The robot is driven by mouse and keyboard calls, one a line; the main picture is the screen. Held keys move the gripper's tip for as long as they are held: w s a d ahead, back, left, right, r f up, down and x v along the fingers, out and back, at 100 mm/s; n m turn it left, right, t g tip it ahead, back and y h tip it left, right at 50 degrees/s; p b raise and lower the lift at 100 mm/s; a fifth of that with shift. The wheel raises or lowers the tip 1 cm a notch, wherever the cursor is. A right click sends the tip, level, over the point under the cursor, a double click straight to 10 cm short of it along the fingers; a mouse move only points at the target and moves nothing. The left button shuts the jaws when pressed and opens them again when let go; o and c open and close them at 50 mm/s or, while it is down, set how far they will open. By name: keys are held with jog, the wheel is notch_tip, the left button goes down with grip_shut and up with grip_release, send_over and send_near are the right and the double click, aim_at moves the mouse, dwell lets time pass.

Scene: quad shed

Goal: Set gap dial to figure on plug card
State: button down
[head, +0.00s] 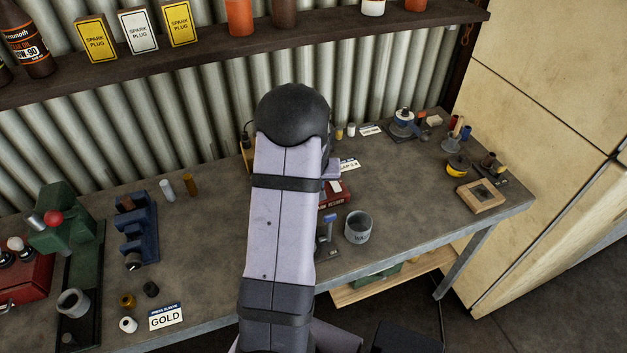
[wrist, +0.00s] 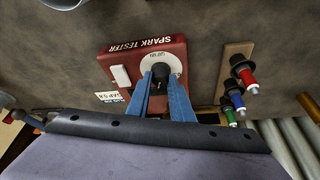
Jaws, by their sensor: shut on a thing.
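The red spark tester (wrist: 122,62) lies ahead of my gripper (wrist: 160,80) in the wrist view. Its black gap dial knob (wrist: 160,66) sits on a round white scale marked "GAP MM". My gripper's two blue fingers are shut on the knob. The scale's figures and the pointer are too small to read. A white card (wrist: 108,97) beside the tester seems to read "GAP 0.8", upside down here. In the head view, my arm hides the gripper and most of the tester (head: 335,197); the card (head: 348,165) shows just behind it.
A wooden strip (wrist: 236,62) with red, blue and green capped plugs stands right of the tester in the wrist view. In the head view, a grey waste tin (head: 358,228) stands near the bench's front edge. A "GOLD" card (head: 166,317) lies at front left.

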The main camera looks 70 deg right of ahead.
jog(key=shift+w+r+m+g+p, duration=0.1)
jog(key=shift+m+g+p, duration=0.2)
jog(key=shift+m+p, duration=0.45)
jog(key=shift+f+m+b, duration=0.25)
jog(key=shift+m+b, duration=0.4)
jog(key=m+b, duration=0.1)
jog(key=b, duration=0.2)
jog(key=m+g+b, duration=0.1)
jog(key=b, duration=0.2)
jog(key=shift+w+f+b, duration=0.15)
jog(key=shift+f+b, duration=0.1)
jog(key=shift+b, duration=0.05)
jog(key=m+g+b, duration=0.1)
jog(key=m+b, duration=0.1)
jog(key=b, duration=0.1)
jog(key=shift+r+b, duration=0.2)
jog(key=shift+b, duration=0.1)
jog(key=shift+r+m+b, duration=0.1)
jog(key=shift+m+b, duration=0.2)
jog(key=shift+b, duration=0.05)
jog(key=shift+r, duration=0.1)
jog(key=c, duration=1.6)
grip_release()
jog(key=shift+o, duration=0.2)
